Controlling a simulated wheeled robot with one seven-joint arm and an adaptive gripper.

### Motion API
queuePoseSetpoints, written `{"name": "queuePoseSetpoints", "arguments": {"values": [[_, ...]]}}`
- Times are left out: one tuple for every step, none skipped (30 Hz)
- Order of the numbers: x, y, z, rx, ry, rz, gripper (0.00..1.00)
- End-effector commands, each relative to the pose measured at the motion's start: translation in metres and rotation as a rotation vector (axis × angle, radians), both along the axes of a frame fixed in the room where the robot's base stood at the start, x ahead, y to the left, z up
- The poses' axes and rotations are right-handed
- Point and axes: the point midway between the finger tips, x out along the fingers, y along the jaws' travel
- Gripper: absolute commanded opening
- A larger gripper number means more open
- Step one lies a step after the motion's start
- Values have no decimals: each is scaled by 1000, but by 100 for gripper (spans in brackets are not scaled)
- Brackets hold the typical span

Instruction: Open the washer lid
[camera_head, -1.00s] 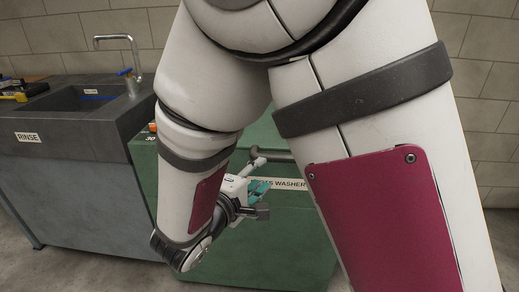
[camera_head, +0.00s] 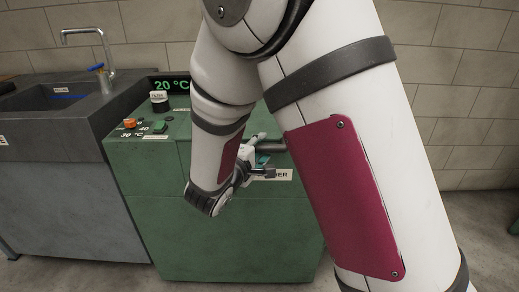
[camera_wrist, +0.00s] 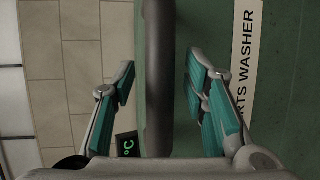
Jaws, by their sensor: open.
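The green parts washer (camera_head: 225,240) stands in the middle of the head view, with its lid down as far as I can see. My arm hides much of its top. A dark bar handle (camera_head: 272,148) shows at its front top edge, above a white label. My gripper (camera_head: 258,162) is at this handle. In the wrist view, the teal-padded fingers of my gripper (camera_wrist: 160,66) are open on both sides of the handle (camera_wrist: 158,100). A gap shows on each side, so neither finger visibly touches it.
A control panel with an orange knob (camera_head: 130,123), a black-and-white knob (camera_head: 159,102) and a green 20 °C display (camera_head: 172,85) sits on the washer's left. A grey sink unit (camera_head: 60,150) with a tap stands at the left. Bare floor (camera_head: 488,235) shows at the right.

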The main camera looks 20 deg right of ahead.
Motion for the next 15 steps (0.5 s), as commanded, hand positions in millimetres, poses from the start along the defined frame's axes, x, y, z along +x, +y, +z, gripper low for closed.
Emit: {"name": "queuePoseSetpoints", "arguments": {"values": [[0, 0, 0, 0, 0, 0, 40], [0, 0, 0, 0, 0, 0, 40], [0, 0, 0, 0, 0, 0, 36], [0, 0, 0, 0, 0, 0, 29], [0, 0, 0, 0, 0, 0, 22], [0, 0, 0, 0, 0, 0, 13], [0, 0, 0, 0, 0, 0, 6], [0, 0, 0, 0, 0, 0, 0], [0, 0, 0, 0, 0, 0, 0], [0, 0, 0, 0, 0, 0, 0], [0, 0, 0, 0, 0, 0, 0], [0, 0, 0, 0, 0, 0, 0], [0, 0, 0, 0, 0, 0, 0], [0, 0, 0, 1, 1, 0, 0], [0, 0, 1, 0, 1, 0, 0]]}}
